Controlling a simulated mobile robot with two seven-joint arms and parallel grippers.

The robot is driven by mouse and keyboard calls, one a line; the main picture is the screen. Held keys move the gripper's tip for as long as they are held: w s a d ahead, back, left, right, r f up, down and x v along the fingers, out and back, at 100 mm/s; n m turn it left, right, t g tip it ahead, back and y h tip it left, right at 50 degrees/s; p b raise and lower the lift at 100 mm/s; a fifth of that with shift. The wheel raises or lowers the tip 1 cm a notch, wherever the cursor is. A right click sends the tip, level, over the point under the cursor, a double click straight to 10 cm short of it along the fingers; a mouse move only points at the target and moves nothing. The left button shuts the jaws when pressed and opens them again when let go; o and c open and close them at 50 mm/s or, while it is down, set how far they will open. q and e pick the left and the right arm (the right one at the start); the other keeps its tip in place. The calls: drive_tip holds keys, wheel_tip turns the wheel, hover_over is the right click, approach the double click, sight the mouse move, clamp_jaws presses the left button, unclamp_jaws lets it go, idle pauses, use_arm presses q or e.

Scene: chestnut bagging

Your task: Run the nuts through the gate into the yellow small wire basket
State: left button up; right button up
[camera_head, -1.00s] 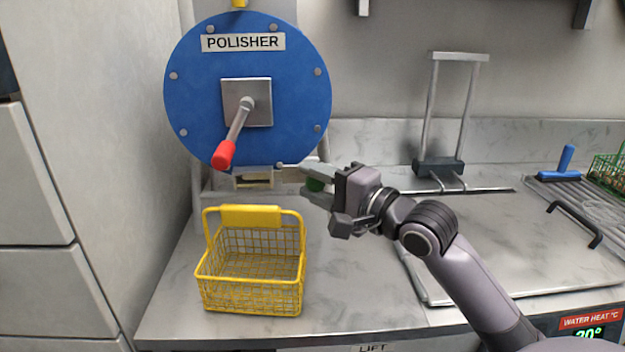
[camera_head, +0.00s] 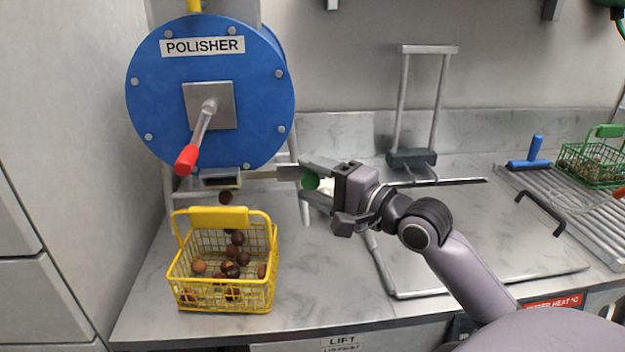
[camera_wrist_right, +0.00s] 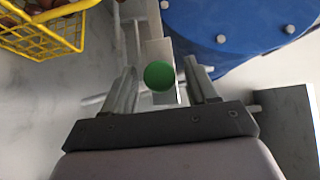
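The yellow small wire basket (camera_head: 222,290) stands on the counter below the polisher's chute (camera_head: 221,181). Several brown nuts (camera_head: 232,270) lie in it. One nut (camera_head: 226,198) is in the air between chute and basket. The gate's green knob (camera_head: 311,181) sits to the right of the chute on a flat grey bar. My right gripper (camera_head: 314,183) is open, with its fingers on either side of the knob; the right wrist view shows gaps between the fingers and the green knob (camera_wrist_right: 160,75). The basket corner (camera_wrist_right: 45,38) also shows there. My left gripper is out of view.
The blue polisher drum (camera_head: 250,110) with a red-handled crank (camera_head: 187,158) stands above the basket. A metal lift frame (camera_head: 412,158) is behind my right arm. A green wire basket (camera_head: 598,165) and a blue-handled tool (camera_head: 529,158) are at the right. The counter right of the basket is clear.

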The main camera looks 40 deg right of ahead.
sight(318, 183)
drive_tip(key=b+v, duration=0.1)
drive_tip(key=v, duration=0.4)
drive_tip(key=shift+s+d, duration=0.1)
drive_tip(key=shift+s, duration=0.3)
drive_tip(key=shift+s+d, duration=0.15)
drive_tip(key=shift+s, duration=0.45)
